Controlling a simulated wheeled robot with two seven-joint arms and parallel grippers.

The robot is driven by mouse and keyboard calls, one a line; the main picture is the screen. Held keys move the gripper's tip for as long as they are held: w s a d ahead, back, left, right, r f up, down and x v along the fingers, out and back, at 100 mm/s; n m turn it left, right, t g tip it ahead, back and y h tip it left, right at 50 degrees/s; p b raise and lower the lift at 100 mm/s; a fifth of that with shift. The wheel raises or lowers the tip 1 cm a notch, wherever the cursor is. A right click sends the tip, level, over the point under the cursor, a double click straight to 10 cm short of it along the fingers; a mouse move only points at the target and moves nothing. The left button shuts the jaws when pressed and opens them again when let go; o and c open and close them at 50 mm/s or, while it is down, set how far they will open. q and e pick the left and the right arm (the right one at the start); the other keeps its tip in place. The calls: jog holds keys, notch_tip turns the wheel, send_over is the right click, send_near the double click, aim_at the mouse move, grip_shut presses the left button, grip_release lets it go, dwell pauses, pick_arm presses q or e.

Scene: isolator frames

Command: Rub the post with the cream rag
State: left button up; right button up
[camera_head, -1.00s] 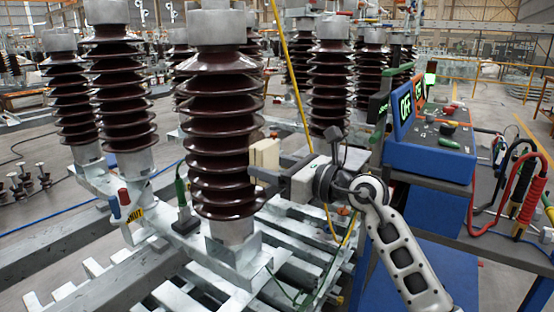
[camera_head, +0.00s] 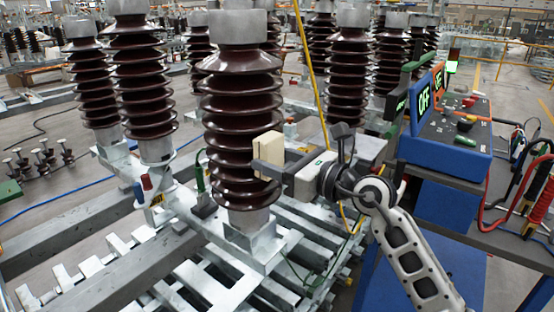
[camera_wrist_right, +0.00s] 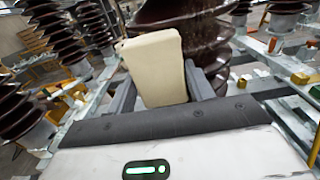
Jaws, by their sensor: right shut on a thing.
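The post is a dark brown ribbed insulator (camera_head: 241,110) with grey metal ends, upright on a metal frame in the middle of the head view. It also shows behind the rag in the right wrist view (camera_wrist_right: 205,30). The cream rag (camera_head: 268,146) looks like a folded block. My right gripper (camera_head: 268,165) is shut on it and holds it at the right side of the post's lower ribs. In the right wrist view the rag (camera_wrist_right: 155,68) stands between the fingers; whether it touches the ribs I cannot tell. My left gripper is not in view.
Other brown insulators (camera_head: 140,75) stand to the left and behind. A blue control box (camera_head: 445,150) with an OFF display sits on a bench at the right, with red and black cables (camera_head: 535,195). Metal beams (camera_head: 110,275) lie below the post.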

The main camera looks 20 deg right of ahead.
aim_at(280, 137)
jog(key=shift+w+d+b, duration=0.25)
jog(key=shift+d+b, duration=0.2)
jog(key=shift+w+d+b, duration=2.05)
jog(key=shift+d, duration=0.7)
jog(key=s+a+r+p, duration=0.1)
jog(key=p, duration=0.1)
jog(key=s+a+r+p, duration=0.1)
jog(key=a+p, duration=0.1)
jog(key=p, duration=0.1)
jog(key=s+a+p, duration=0.1)
jog(key=a+p, duration=0.1)
jog(key=p, duration=0.1)
jog(key=shift+s+a+r, duration=0.25)
jog(key=shift+s+r, duration=0.15)
jog(key=shift+s+a+f+p, duration=0.1)
jog(key=shift+s+a+p, duration=0.35)
jog(key=shift+a+p, duration=0.2)
notch_tip(280, 137, up, 2)
jog(key=shift+d+r+p, duration=0.15)
jog(key=shift+p, duration=0.9)
jog(key=shift+w+d+f+b, duration=0.25)
jog(key=shift+w+d+b, duration=0.15)
jog(key=shift+d+b, duration=0.2)
jog(key=shift+w+d+r+b, duration=0.2)
jog(key=shift+w+d+b, duration=0.6)
jog(key=shift+d+b, duration=0.25)
jog(key=w+d+b, duration=0.2)
jog(key=d+b, duration=0.1)
jog(key=shift+w, duration=0.3)
